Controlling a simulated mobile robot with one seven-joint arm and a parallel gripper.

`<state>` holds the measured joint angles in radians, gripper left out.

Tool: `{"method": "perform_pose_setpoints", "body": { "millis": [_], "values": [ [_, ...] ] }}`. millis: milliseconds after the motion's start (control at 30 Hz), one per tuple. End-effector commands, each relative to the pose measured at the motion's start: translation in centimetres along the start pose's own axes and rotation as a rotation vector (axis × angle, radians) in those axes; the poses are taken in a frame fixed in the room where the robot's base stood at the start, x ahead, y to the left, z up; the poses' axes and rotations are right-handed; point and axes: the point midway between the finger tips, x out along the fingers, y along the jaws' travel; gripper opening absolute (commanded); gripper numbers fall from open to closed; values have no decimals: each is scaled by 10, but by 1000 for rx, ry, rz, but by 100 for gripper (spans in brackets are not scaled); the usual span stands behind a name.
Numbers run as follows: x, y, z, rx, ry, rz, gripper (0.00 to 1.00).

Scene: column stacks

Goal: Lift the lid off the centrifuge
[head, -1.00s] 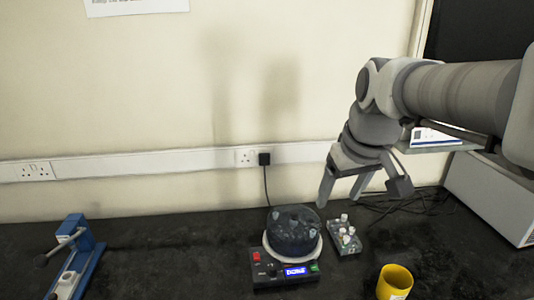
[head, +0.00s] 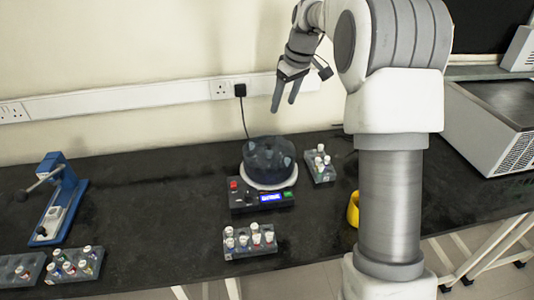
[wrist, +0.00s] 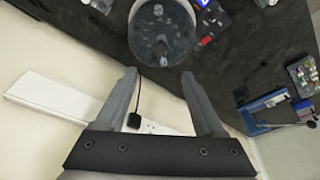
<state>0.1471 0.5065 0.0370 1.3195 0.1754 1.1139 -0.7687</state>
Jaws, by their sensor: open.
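The centrifuge (head: 243,200) stands on the black bench, with a red button, a green button and a lit blue display on its front. Its dark see-through domed lid (head: 268,158) sits on the pale round bowl. The lid also shows at the top of the wrist view (wrist: 160,32), with blurred shapes visible through it. My gripper (head: 284,104) is open and empty. It hangs above and behind the lid, near the wall, with clear space between fingertips and lid. In the wrist view the two fingers (wrist: 160,72) point toward the lid's edge without touching it.
A tube rack (head: 320,170) stands close right of the centrifuge, another (head: 250,248) in front. More racks (head: 72,270) and a blue device (head: 62,205) are at left. A yellow cup (head: 353,210) is partly behind my arm. A black plug and cable (head: 240,91) run behind the centrifuge.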

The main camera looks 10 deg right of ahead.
Motion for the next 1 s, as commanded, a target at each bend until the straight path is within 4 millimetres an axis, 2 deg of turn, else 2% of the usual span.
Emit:
{"method": "perform_pose_setpoints", "body": {
  "millis": [400,533,767,1000],
  "values": [
    [89,-2,1,1,-4,-2,70],
    [106,-1,1,2,-2,-1,70],
    [118,-1,-1,1,-1,0,70],
    [150,-4,-5,1,-3,-1,70]
  ]
}}
